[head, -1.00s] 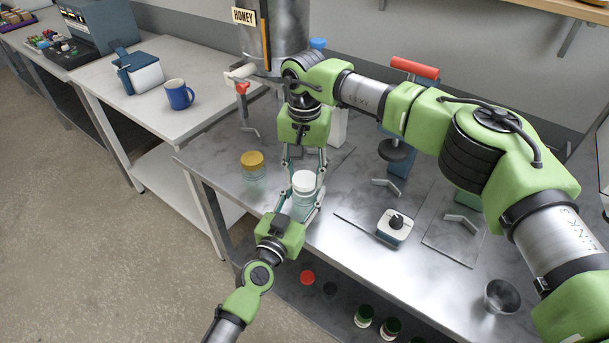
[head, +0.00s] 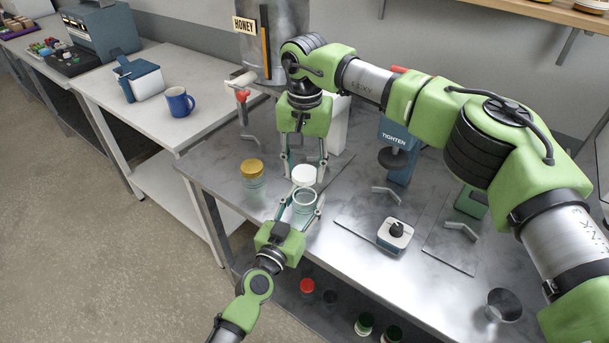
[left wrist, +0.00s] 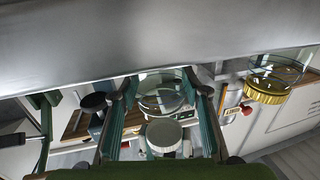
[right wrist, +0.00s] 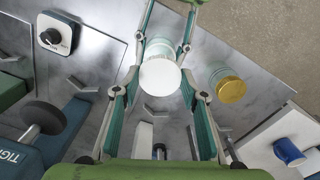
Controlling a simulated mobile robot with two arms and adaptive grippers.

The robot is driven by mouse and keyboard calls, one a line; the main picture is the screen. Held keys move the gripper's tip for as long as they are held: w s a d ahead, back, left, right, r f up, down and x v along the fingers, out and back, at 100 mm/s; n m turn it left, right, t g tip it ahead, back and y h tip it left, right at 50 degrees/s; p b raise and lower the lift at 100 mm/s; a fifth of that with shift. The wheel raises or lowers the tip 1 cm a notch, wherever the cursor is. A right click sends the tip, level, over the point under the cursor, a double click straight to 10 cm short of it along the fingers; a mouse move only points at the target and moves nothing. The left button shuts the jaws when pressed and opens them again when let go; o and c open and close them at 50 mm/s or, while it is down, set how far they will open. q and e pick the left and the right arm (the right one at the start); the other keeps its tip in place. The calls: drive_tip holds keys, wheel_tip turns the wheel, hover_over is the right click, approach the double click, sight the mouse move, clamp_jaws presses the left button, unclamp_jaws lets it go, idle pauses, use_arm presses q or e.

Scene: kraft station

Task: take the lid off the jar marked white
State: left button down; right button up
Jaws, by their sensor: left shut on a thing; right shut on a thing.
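A clear glass jar (head: 304,203) has its open rim showing in the head view. My left gripper (head: 303,208) is shut around the jar's sides. A white round lid (head: 304,174) is just beyond and above the rim, apart from the jar. My right gripper (head: 305,170), reaching in from above, is shut on the lid. In the left wrist view the glass (left wrist: 163,98) lies between the fingers and the white lid (left wrist: 163,137) shows separately. In the right wrist view the lid (right wrist: 160,76) covers part of the jar (right wrist: 158,48). No marking is readable on the jar.
A jar with a gold lid (head: 252,170) stands left of my grippers on the metal table (head: 350,262). A small white-topped box with a black knob (head: 395,234), a blue TIGHTEN press (head: 397,150) and a metal cup (head: 502,305) are to the right. A blue mug (head: 179,102) is on the side table.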

use_arm(q)
drive_tip(key=c, duration=1.1)
unclamp_jaws()
